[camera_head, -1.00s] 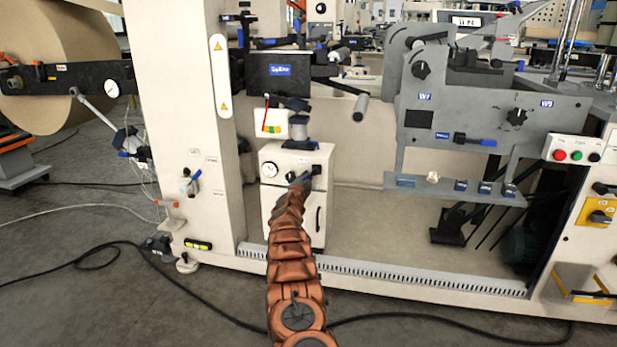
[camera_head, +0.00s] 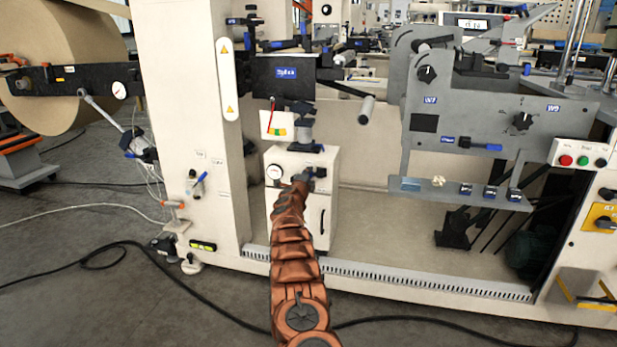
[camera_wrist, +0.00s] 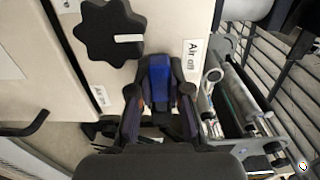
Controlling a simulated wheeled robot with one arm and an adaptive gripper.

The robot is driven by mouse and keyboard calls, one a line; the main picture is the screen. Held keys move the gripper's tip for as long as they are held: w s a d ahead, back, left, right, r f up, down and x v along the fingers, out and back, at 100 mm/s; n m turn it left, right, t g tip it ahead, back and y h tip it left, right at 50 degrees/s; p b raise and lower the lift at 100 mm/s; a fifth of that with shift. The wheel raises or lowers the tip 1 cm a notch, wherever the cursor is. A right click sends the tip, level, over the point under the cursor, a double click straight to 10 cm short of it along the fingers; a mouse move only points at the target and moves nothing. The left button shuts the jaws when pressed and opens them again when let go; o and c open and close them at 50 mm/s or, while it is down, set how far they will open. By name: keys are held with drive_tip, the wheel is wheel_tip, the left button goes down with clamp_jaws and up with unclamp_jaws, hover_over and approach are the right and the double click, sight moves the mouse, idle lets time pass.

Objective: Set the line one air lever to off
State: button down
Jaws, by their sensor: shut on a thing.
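A blue lever handle (camera_wrist: 160,78) shows in the wrist view between the fingers of my gripper (camera_wrist: 159,92), which is shut on it. A label reading "Air off" (camera_wrist: 192,58) is just right of the handle. A second label (camera_wrist: 99,95), seemingly "Air on", is to its left and lower. The lever's pivot is hidden. In the head view my gripper (camera_head: 312,177) is at the upper front of a small white cabinet (camera_head: 287,218); the lever there is too small and covered to make out.
A black knob (camera_wrist: 111,30) is close beside the handle. A round gauge (camera_head: 274,172) is on the cabinet's left. Another blue-handled valve (camera_head: 198,184) is on the white column. A grey machine plate (camera_head: 480,125) overhangs at the right. Rollers (camera_wrist: 240,100) lie right in the wrist view.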

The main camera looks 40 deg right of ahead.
idle(0.5)
drive_tip(key=c, duration=1.1)
unclamp_jaws()
drive_tip(key=shift+a, duration=0.1)
drive_tip(key=shift+s+a+r, duration=0.15)
drive_tip(key=shift+a+r, duration=0.05)
drive_tip(key=shift+a, duration=0.15)
drive_tip(key=shift+v, duration=5.5)
drive_tip(key=shift+f, duration=0.1)
